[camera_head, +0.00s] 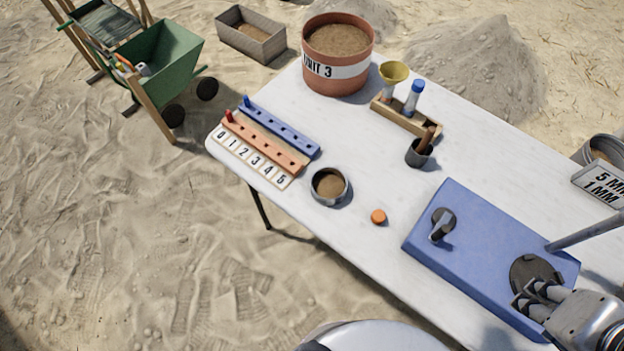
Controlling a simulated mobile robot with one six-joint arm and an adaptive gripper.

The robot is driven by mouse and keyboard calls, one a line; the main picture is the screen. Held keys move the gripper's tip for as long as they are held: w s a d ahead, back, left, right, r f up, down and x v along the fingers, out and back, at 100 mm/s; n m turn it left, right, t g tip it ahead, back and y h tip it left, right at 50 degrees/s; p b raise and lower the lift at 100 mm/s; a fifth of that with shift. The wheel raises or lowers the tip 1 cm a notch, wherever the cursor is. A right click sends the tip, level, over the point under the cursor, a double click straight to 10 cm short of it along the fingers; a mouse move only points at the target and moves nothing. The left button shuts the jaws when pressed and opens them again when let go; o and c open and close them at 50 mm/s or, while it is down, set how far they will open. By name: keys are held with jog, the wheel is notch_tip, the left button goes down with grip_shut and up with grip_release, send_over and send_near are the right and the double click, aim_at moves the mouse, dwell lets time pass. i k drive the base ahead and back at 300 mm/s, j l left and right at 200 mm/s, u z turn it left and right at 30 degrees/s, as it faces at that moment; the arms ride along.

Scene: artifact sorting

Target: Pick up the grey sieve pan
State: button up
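The round grey pan (330,203), which I take for the sieve pan, stands on the white table near its front edge. It has a thin grey rim and brown soil inside. My gripper (524,299) is at the lower right, over the right end of the blue slab, far from the pan. Its fingers look apart, with nothing seen between them. A dark round piece (534,270) lies on the slab just beyond the fingers; whether they touch it I cannot tell.
The blue slab (480,235) also bears a small dark tool (442,226). An orange cap (378,216) lies right of the pan; numbered peg racks (262,150) lie left. A dark cup (418,154), wooden rack (405,118) and soil-filled pot (336,73) stand behind.

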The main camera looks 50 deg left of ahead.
aim_at(329, 185)
jog(key=u, duration=1.8)
